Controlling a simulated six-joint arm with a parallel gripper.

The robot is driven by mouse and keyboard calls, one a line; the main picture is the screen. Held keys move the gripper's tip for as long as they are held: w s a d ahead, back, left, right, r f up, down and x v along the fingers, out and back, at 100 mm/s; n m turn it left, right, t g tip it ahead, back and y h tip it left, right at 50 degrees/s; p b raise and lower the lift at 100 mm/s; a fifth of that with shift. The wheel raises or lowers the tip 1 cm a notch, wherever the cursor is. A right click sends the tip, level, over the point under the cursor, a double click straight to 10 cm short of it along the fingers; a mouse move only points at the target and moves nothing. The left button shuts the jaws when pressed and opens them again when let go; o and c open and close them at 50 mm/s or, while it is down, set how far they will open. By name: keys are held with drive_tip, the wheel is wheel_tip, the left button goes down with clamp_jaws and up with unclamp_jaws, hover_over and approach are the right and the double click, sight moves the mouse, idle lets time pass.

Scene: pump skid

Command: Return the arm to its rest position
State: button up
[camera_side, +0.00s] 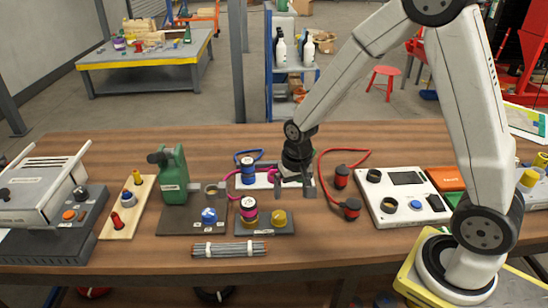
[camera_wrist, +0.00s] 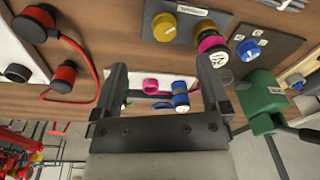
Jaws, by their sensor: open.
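My gripper (camera_side: 291,190) is above the wooden table, over the white strip that carries a blue connector and a pink connector. In the wrist view my gripper (camera_wrist: 163,75) shows two dark fingers set wide apart with nothing held between them. The pink connector (camera_wrist: 151,85) and the blue connector (camera_wrist: 180,92) appear between and below the fingers on the white strip. In the side view the blue connector (camera_side: 248,171) stands left of my gripper, and the pink one is partly hidden by it. My arm reaches from its base at the right, bent at the elbow.
A green pump (camera_side: 172,175) stands left. Red connectors (camera_side: 351,207) on a red cable lie right, beside a white panel (camera_side: 402,205). A cable bundle (camera_side: 229,249) lies near the front edge.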

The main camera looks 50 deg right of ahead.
drive_tip(key=s+a+r+n+t, duration=0.1)
drive_tip(key=s+r+n, duration=0.3)
drive_tip(key=s, duration=0.5)
drive_tip(key=shift+s+a+r+n+t, duration=0.3)
drive_tip(key=shift+s+r+n, duration=0.1)
drive_tip(key=shift+n, duration=0.3)
